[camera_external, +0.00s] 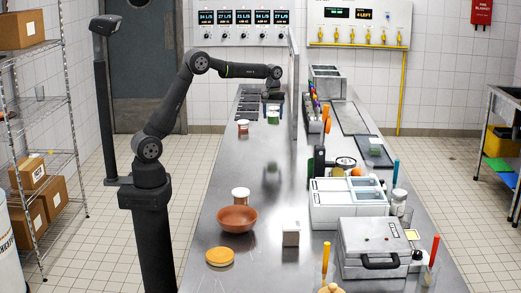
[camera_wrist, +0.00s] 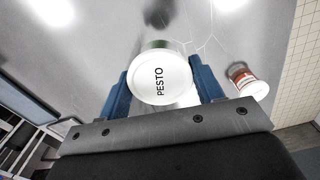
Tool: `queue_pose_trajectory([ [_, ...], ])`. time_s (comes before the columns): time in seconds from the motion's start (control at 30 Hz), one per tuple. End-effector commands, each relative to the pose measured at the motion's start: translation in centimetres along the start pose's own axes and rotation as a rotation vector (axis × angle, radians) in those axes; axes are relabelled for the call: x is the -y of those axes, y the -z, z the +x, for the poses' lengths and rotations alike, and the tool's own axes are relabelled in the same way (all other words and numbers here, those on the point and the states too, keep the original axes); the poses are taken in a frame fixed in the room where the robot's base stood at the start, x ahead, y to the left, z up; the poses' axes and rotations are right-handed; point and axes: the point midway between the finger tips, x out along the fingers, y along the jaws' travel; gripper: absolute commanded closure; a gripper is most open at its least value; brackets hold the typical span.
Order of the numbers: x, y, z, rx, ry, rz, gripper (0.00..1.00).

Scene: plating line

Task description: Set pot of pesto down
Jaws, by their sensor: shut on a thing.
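The pot of pesto (camera_wrist: 160,80) has a round white lid marked PESTO. In the wrist view it sits between the two blue fingers of my gripper (camera_wrist: 163,78), which is shut on it. In the external view the pot shows as a small green jar (camera_external: 273,117) under my gripper (camera_external: 273,104), over the far part of the steel counter (camera_external: 215,250). A greenish reflection lies well below the jar on the counter, so it appears held above the surface. The lid hides most of its body in the wrist view.
A red-labelled white-lidded pot (camera_external: 243,127) stands left of the pesto; a similar pot shows in the wrist view (camera_wrist: 250,82). Dark trays (camera_external: 250,105) lie behind. A clear upright panel (camera_external: 294,80) stands to the right.

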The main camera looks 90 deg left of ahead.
Motion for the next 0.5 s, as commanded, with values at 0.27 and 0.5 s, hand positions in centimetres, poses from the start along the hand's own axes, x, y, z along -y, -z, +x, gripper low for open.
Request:
queue_pose_trajectory([
  [0.27,-5.0,-10.7,2.9,0.003,0.002,0.528,0.64],
  [0.5,-7.5,-22.3,5.8,0.002,0.002,1.098,0.64],
])
